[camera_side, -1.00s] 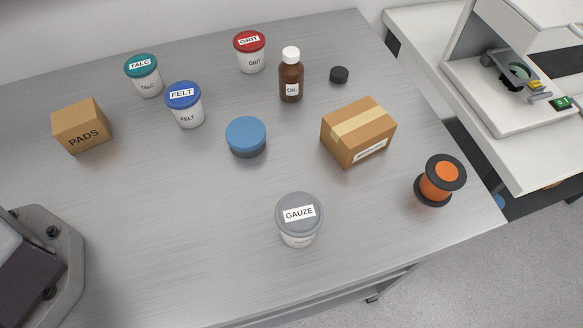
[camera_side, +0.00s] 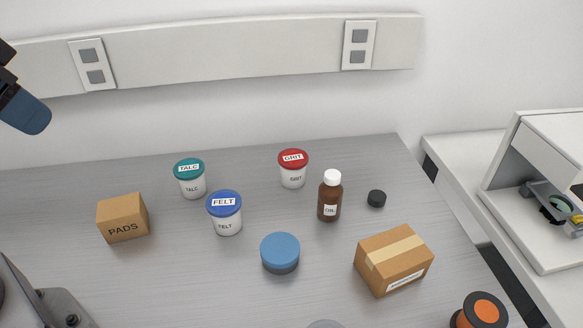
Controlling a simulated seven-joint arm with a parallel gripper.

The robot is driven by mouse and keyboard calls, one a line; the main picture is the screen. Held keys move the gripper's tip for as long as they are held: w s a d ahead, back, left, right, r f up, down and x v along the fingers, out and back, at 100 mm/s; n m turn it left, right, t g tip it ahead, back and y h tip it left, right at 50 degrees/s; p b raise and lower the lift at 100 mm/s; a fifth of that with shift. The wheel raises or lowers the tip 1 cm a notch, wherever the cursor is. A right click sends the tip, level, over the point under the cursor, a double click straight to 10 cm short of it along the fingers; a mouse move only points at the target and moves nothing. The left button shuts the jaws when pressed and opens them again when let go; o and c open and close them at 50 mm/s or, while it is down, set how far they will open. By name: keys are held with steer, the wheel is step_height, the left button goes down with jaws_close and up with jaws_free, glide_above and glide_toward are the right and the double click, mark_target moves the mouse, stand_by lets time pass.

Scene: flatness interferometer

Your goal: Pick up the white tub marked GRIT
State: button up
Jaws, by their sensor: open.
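The white tub marked GRIT (camera_side: 292,176) stands upright near the back of the grey table, with its red lid on. Its label faces the camera and nothing covers it. The brown OIL bottle with a white cap (camera_side: 329,200) stands close by at its front right.
Left of the GRIT tub stand the teal-lidded TALC tub (camera_side: 191,182), the blue-lidded FELT tub (camera_side: 226,218) and the PADS box (camera_side: 123,218). A blue round container (camera_side: 280,254), a taped carton (camera_side: 394,262), a black cap (camera_side: 376,198) and an orange spool (camera_side: 481,311) lie nearer.

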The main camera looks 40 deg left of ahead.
steer(key=o, duration=1)
steer(key=shift+c, duration=0.2)
steer(key=w+d+f+n+g+h, duration=0.2)
steer(key=w+d+f+n+h, duration=0.4)
steer(key=w+f, duration=0.35)
steer(key=w+d+f+n+g+h, duration=0.3)
steer(key=w+d+f+n+h, duration=0.25)
steer(key=w+f, duration=0.4)
steer(key=n+t+y, duration=0.3)
steer(key=n+t, duration=1.2)
steer(key=n, duration=0.4)
glide_above(294, 158)
steer(key=v, duration=0.5)
step_height(294, 158, down, 5)
steer(key=f, duration=0.5)
steer(key=shift+w+a+f, duration=0.15)
steer(key=shift+a+f, duration=0.1)
steer(key=shift+f, duration=0.55)
steer(key=x, duration=0.3)
steer(key=shift+w+d+r, duration=0.1)
steer(key=shift+w+d, duration=0.15)
steer(key=shift+w, duration=0.1)
steer(key=shift+w+d, duration=0.25)
steer(key=shift+w, duration=0.3)
